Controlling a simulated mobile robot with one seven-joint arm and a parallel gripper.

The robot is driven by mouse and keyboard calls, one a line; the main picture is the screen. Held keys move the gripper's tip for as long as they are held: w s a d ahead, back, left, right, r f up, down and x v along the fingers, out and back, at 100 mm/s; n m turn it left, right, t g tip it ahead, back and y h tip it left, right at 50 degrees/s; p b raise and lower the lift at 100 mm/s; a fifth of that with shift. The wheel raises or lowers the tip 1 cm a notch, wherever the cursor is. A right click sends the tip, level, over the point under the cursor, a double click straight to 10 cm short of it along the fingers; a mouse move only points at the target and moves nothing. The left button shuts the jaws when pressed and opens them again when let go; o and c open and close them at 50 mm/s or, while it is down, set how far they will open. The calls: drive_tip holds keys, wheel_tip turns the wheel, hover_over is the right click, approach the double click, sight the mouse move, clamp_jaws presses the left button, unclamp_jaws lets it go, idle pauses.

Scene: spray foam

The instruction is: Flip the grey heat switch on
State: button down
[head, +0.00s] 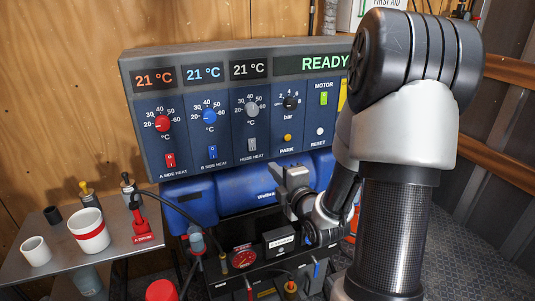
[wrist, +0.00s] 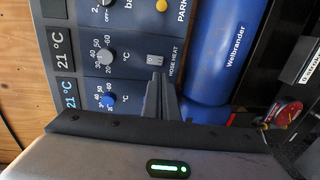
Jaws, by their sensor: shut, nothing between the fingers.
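My gripper (head: 274,168) is just below and to the right of the switch in the head view. Its shut fingers show in the wrist view (wrist: 160,82), pointing at the panel close to the switch. They hold nothing, and contact with the switch does not show.
A red switch (head: 170,160) and a blue switch (head: 212,152) sit left of the grey one. A yellow park button (head: 287,137) is to its right. A blue cylinder (head: 225,195) lies below the panel. A side table (head: 60,262) with cups is at left.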

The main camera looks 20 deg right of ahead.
sight(253, 149)
drive_tip(key=shift+a+f, duration=0.1)
drive_tip(key=shift+a, duration=0.15)
drive_tip(key=shift+w, duration=0.1)
drive_tip(key=w, duration=0.4)
drive_tip(key=w+f+p, duration=0.1)
drive_tip(key=w, duration=0.8)
drive_tip(key=shift+w+f, duration=0.3)
drive_tip(key=shift+w, duration=0.05)
